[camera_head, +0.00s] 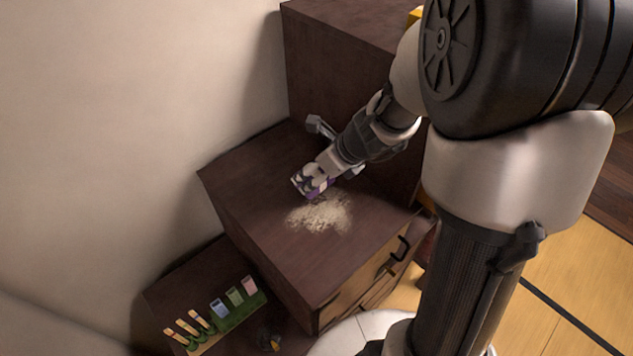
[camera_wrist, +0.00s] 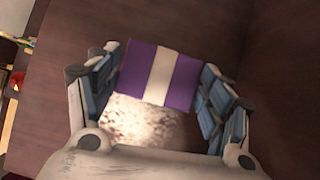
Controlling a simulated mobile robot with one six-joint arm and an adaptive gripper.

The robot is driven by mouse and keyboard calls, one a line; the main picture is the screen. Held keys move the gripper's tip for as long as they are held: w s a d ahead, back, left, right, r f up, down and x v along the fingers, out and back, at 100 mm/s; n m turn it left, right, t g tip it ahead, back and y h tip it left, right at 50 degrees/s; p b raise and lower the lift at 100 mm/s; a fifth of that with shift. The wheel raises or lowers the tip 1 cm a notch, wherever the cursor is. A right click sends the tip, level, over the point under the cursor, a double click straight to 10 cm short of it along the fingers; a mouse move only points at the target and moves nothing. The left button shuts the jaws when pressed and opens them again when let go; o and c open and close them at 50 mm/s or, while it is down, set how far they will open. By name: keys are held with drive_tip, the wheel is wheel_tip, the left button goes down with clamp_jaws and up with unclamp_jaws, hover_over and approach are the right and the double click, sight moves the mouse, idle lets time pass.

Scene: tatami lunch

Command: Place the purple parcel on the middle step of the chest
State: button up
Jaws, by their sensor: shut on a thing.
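The purple parcel (camera_wrist: 132,70) has a pale band across its middle and sits between the fingers of my gripper (camera_wrist: 160,85). In the head view the parcel (camera_head: 318,187) shows small and partly covered by my gripper (camera_head: 312,178). My gripper is shut on it, over the middle step (camera_head: 270,225) of the dark wooden stepped chest. The parcel is close to the step's top; I cannot tell whether it touches. A pale speckled patch (camera_head: 322,213) lies on the step just in front of it.
The higher step (camera_head: 345,35) rises behind my gripper. The lower step (camera_head: 185,275) holds a green rack (camera_head: 240,312) with coloured pieces and a small dark object (camera_head: 270,340). A wall (camera_head: 130,110) stands at left. The middle step's left part is bare.

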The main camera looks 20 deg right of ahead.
drive_tip(key=shift+f+b, duration=0.6)
drive_tip(key=shift+f, duration=1)
drive_tip(key=shift+f, duration=0.15)
drive_tip(key=o, duration=1.2)
drive_tip(key=shift+o, duration=0.2)
